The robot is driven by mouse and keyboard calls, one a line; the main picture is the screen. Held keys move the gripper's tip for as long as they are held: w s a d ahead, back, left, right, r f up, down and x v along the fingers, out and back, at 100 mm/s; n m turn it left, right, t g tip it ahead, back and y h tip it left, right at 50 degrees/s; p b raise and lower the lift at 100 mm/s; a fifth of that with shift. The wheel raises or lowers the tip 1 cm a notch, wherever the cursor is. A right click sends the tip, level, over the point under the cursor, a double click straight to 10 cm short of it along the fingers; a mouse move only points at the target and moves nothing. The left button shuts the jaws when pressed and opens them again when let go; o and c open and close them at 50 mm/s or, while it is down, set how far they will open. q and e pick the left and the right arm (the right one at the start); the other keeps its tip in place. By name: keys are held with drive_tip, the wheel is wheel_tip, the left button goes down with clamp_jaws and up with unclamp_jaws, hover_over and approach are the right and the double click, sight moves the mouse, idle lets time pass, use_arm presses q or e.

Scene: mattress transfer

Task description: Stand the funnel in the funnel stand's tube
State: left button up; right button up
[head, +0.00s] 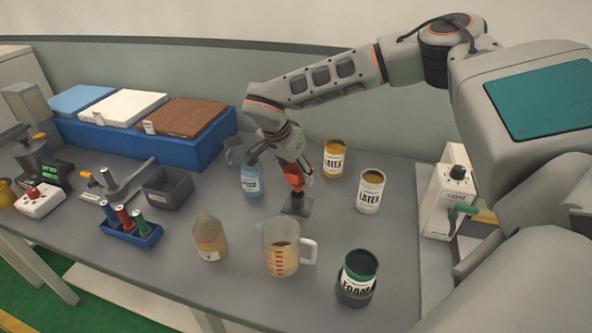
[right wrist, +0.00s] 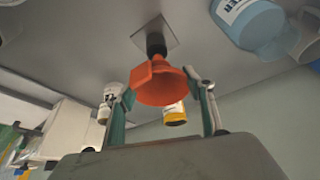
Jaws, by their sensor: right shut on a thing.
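The orange funnel (head: 294,170) is in my right gripper (head: 300,168), above the middle of the table. In the right wrist view, the funnel (right wrist: 164,82) sits between the fingers of the gripper (right wrist: 160,92), which is shut on it. The funnel stand (head: 297,205) has a dark square base on the table. In the right wrist view its black tube (right wrist: 156,43) lines up with the funnel's narrow end. The spout is hidden, and I cannot tell how deep it is in the tube. My left gripper is not in view.
A blue bottle (head: 251,181) stands close left of the stand. Two latex cans (head: 334,159) (head: 370,192) stand to its right. A measuring jug (head: 281,250), a tan bottle (head: 209,238) and a foam can (head: 357,279) stand in front. A grey bin (head: 168,190) is farther left.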

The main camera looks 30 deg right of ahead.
drive_tip(key=shift+p, duration=0.6)
idle(0.9)
drive_tip(key=shift+f+b, duration=0.7)
drive_tip(key=shift+f, duration=1.4)
drive_tip(key=o, duration=1)
drive_tip(key=v, duration=1.2)
drive_tip(key=shift+r, duration=0.1)
